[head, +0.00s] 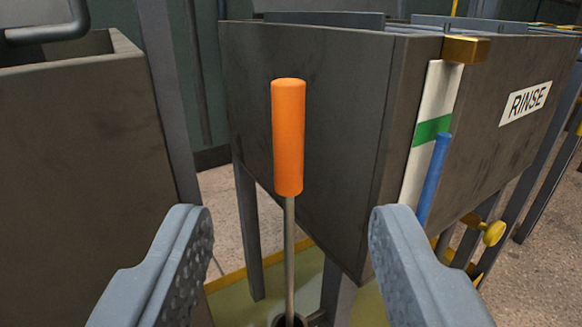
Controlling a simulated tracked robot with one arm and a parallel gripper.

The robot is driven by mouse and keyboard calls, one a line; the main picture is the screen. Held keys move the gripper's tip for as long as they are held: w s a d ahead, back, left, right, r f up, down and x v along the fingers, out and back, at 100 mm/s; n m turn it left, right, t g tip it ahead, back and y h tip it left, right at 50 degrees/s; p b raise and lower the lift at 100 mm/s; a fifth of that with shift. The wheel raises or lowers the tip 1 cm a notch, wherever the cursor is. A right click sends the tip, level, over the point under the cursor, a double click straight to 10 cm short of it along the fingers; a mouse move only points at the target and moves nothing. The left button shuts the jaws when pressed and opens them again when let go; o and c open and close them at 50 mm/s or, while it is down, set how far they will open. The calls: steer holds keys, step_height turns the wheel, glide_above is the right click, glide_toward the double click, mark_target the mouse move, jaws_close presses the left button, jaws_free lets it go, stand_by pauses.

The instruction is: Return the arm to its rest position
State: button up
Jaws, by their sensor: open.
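My gripper (290,240) is open, with its two grey pads apart at the lower left and lower right of the head view. Between and beyond them stands an upright orange handle (288,135) on a thin metal rod (290,255). The pads do not appear to touch the handle or the rod. The rod's lower end meets a dark round fitting (289,321) at the bottom edge, partly cut off by the frame. The rest of my arm is not in view.
A dark tank labelled RINSE (526,103) stands close behind and right of the handle, on legs. It bears a green-banded white strip (433,130), a blue rod (433,180) and a yellow valve knob (494,233). Another tank (80,170) fills the left. Floor shows between them.

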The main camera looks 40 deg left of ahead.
steer(key=w+d+r+m+t+h, duration=0.1)
steer(key=w+d+r+m+h, duration=0.15)
steer(key=d+r, duration=0.6)
steer(key=w+d+r+m+h, duration=0.1)
steer(key=w+d+r+h, duration=0.2)
steer(key=r, duration=1)
steer(key=w+d+r+m+t+h, duration=0.15)
steer(key=w+d+r, duration=0.35)
steer(key=r, duration=0.6)
steer(key=s+d+r+m+g+h, duration=0.1)
steer(key=s+d+r, duration=0.45)
steer(key=r, duration=0.35)
steer(key=s+d+r+h, duration=0.1)
steer(key=s+d+r, duration=0.4)
steer(key=d+r, duration=0.25)
steer(key=s+d+r, duration=0.3)
steer(key=s+r, duration=0.2)
steer(key=s, duration=0.2)
steer(key=s+d+r+m+h, duration=0.1)
steer(key=s+d+r, duration=0.3)
steer(key=s, duration=0.3)
steer(key=shift+d+r+g, duration=0.25)
steer(key=shift+r+g, duration=0.2)
steer(key=shift+r, duration=0.3)
steer(key=shift+w, duration=0.1)
steer(key=shift+c, duration=1.1)
